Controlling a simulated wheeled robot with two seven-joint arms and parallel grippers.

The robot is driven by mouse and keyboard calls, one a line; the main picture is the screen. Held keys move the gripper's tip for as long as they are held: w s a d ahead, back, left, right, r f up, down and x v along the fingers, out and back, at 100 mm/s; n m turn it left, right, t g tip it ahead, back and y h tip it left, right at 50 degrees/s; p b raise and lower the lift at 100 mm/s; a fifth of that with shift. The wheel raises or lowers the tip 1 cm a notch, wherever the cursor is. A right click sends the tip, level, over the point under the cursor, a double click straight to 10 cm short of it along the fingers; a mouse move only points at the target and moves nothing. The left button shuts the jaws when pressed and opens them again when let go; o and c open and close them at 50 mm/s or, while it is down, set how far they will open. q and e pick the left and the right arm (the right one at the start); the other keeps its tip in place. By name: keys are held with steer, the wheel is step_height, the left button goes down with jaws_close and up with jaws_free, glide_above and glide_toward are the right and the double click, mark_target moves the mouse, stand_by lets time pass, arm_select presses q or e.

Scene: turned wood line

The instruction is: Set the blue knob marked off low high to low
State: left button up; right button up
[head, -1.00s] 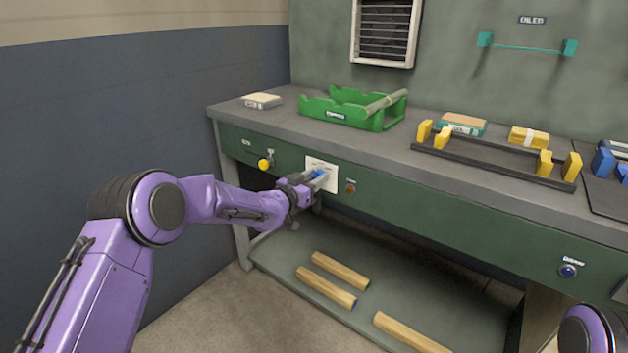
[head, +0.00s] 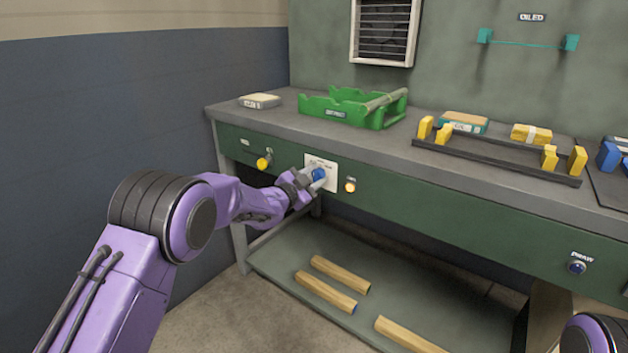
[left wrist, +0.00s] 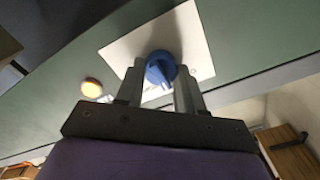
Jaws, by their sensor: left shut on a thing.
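The blue knob (head: 319,174) sits on a white plate (head: 331,182) on the green front of the bench. In the left wrist view the knob (left wrist: 160,68) shows between the two fingers, in front of the white plate (left wrist: 196,45). My left gripper (head: 314,180) is shut on the knob; it also shows in the left wrist view (left wrist: 160,84). The plate's lettering is too small to read, so I cannot tell which mark the knob points to. My right gripper is not in view; only a purple part of my right arm shows at the lower right.
A round lamp (head: 350,185) glows just right of the plate. A yellow knob (head: 264,163) is to its left, and a dark blue button (head: 577,267) is far right. A green rack (head: 345,108) stands on the bench top (head: 290,125). Wooden bars (head: 325,292) lie on the lower shelf.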

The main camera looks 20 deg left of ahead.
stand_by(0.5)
arm_select(q)
steer(key=o, duration=1)
steer(key=shift+o, duration=0.2)
steer(key=shift+s, duration=0.1)
steer(key=v, duration=1)
steer(key=shift+s, duration=0.2)
steer(key=shift+a, duration=0.1)
